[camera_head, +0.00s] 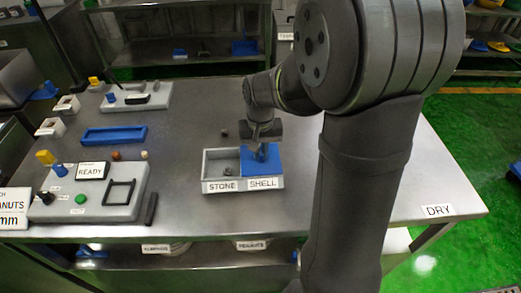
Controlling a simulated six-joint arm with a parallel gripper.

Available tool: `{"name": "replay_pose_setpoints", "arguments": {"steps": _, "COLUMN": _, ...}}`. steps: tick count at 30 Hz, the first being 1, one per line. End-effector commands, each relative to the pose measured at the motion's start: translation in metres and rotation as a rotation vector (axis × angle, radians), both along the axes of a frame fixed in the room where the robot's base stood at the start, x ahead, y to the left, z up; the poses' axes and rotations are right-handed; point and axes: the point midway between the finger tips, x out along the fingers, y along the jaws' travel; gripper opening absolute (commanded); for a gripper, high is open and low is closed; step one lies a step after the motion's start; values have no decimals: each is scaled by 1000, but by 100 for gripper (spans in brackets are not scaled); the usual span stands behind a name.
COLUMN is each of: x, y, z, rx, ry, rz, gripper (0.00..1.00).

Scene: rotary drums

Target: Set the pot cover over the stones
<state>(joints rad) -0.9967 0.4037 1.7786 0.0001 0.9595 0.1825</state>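A grey two-part box (212,187) stands on the steel table, labelled STONE on the left and SHELL on the right. A few small grey stones (228,171) lie in the open STONE compartment. A blue cover (272,167) with an upright blue handle is at the SHELL compartment and hides its inside. My gripper (263,143) points down at the cover's handle, right of the stones. Its fingers are small and partly hidden, so I cannot tell whether they grip the handle or whether the cover rests on the box.
A small dark lump (224,132) lies on the table behind the box. A control panel (100,207) with a READY sign, a dark bar (151,208) and a blue tray (114,135) are to the left. A DRY label (438,211) marks the right front edge.

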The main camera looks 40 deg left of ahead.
Motion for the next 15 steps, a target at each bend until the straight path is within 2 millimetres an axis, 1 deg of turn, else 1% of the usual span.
{"name": "replay_pose_setpoints", "arguments": {"steps": 8, "x": -2, "y": 2, "z": 0, "rx": 0, "ry": 0, "rz": 1, "gripper": 0}}
{"name": "replay_pose_setpoints", "arguments": {"steps": 11, "x": -11, "y": 11, "z": 0, "rx": 1, "ry": -1, "rz": 5, "gripper": 0}}
{"name": "replay_pose_setpoints", "arguments": {"steps": 15, "x": -34, "y": 33, "z": 1, "rx": 2, "ry": -1, "rz": 8, "gripper": 0}}
